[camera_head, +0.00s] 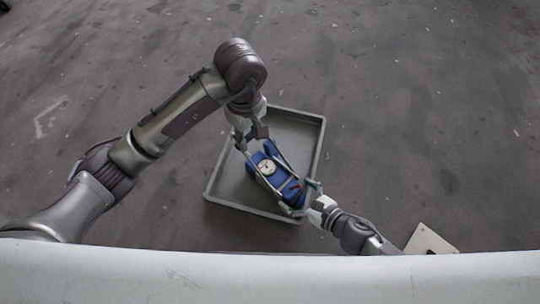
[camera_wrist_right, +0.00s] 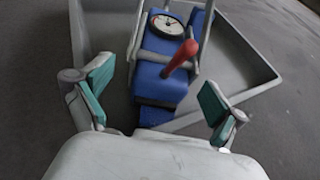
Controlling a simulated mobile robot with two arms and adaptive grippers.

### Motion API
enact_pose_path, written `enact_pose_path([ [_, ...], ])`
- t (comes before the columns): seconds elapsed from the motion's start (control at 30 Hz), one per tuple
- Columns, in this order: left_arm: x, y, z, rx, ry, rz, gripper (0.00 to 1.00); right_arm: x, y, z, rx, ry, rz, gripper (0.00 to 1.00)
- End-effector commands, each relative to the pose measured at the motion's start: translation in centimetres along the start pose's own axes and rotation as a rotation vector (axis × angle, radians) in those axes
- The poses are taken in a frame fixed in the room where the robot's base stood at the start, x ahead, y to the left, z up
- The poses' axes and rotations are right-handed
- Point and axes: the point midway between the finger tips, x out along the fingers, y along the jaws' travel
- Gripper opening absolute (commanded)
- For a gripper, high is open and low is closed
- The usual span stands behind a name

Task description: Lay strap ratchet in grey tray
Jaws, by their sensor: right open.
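The strap ratchet (camera_head: 272,175) is a blue body with a round white dial, grey metal bars and a red-tipped lever. It shows over the inside of the grey tray (camera_head: 222,192), with its near end by the tray's front wall. I cannot tell whether it rests on the tray floor. In the right wrist view the ratchet (camera_wrist_right: 160,82) lies ahead of my fingers. My left gripper (camera_head: 255,140) is at its far end; its grip is unclear. My right gripper (camera_head: 311,194) is open, its teal pads (camera_wrist_right: 157,98) apart with nothing between them, near the tray's front right corner.
The tray's walls (camera_wrist_right: 262,65) are low and stand close to my right fingers. A pale flat plate (camera_head: 430,241) lies at the lower right. A white edge runs across the bottom of the head view. The grey floor around the tray is otherwise clear.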

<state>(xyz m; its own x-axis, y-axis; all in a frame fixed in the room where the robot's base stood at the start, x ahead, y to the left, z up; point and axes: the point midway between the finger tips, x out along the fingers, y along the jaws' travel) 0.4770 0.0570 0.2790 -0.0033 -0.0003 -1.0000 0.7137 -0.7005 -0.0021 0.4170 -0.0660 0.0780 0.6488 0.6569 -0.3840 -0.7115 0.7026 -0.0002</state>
Motion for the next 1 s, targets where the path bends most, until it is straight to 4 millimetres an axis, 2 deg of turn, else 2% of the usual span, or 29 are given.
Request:
enact_pose_path([
  [0.4, 0.0, 0.0, 0.0, 0.001, -0.001, 0.000, 0.31, -8.3, 0.0, -0.1, -0.001, 0.006, 0.000, 0.96],
  [0.5, 0.0, 0.0, 0.0, 0.001, -0.001, 0.000, 0.31, -9.8, 0.0, -0.1, 0.002, 0.006, -0.001, 0.96],
  [0.7, 0.0, 0.0, 0.0, 0.001, -0.001, 0.000, 0.31, -11.3, -0.1, 0.1, 0.000, 0.004, -0.001, 0.96],
  [1.0, 0.0, 0.0, 0.0, 0.001, -0.001, 0.000, 0.31, -11.5, -0.1, 0.1, -0.001, 0.003, -0.001, 0.96],
])
